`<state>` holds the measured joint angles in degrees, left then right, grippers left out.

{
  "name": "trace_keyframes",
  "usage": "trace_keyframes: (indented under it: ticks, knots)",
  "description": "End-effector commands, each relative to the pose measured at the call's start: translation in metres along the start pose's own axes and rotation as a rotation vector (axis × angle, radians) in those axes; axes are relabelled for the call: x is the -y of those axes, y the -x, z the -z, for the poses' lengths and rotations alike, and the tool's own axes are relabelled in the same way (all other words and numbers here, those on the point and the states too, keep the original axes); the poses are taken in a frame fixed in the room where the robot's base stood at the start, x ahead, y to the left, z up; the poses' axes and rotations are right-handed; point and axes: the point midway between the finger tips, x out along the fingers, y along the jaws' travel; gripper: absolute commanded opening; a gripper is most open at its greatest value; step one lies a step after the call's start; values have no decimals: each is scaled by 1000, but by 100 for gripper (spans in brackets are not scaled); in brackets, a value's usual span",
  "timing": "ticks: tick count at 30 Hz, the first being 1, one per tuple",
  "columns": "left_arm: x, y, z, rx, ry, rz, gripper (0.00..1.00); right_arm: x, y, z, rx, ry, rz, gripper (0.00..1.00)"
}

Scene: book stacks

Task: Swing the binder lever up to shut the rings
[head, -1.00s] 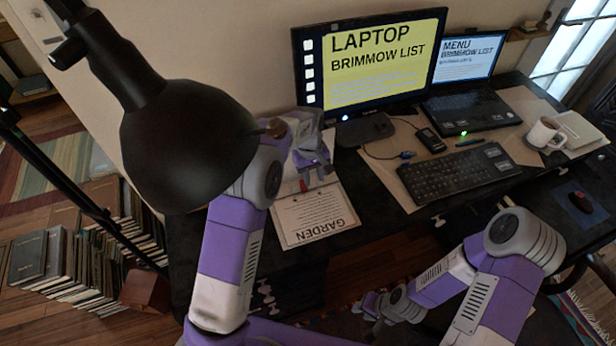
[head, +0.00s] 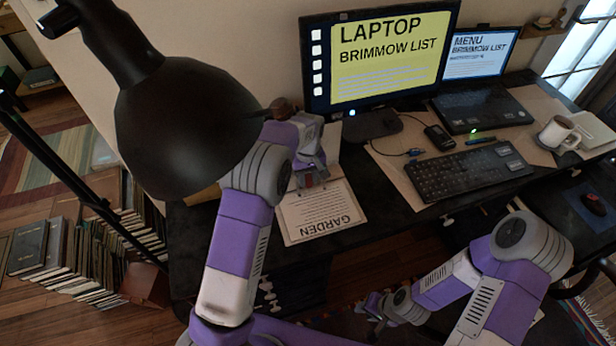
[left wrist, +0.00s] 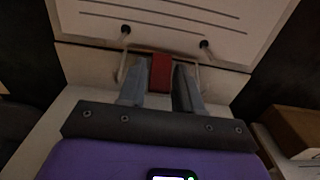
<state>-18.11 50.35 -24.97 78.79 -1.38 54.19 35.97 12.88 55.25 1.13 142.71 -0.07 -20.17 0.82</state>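The binder lies on the desk with its page marked GARDEN (head: 320,212) showing; the page also shows in the left wrist view (left wrist: 235,15). Two dark ring holes show near the page edge. The red lever (left wrist: 161,72) stands out from the binder's ring edge. My left gripper (head: 309,182) is over that edge. In the left wrist view my left gripper (left wrist: 159,88) has its fingers apart, one on each side of the red lever. Firm contact cannot be made out. My right gripper (head: 376,312) hangs low in front of the desk, its fingers too small to read.
A black lamp (head: 185,125) hides the desk's left part. A monitor (head: 385,55), a laptop (head: 480,105), a keyboard (head: 470,172) and a mug (head: 556,133) stand to the right. Books (head: 75,260) stand on the floor at left.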

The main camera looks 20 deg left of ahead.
Motion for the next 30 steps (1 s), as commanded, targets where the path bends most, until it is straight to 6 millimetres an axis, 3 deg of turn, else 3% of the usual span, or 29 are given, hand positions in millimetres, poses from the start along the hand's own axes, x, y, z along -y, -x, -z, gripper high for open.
trace_keyframes:
  ticks: [1,7,14,30]
  knots:
    - [0,0,0,0,0,0,29,0,0,0,0,0,0,34]
    - [0,0,0,0,0,0,0,0,0,0,0,0,0,34]
    - [0,1,-2,-36,-1,2,0,-1,-2,0,0,0,0,34]
    - [-1,1,-16,-410,-6,4,0,-12,-32,1,0,0,0,34]
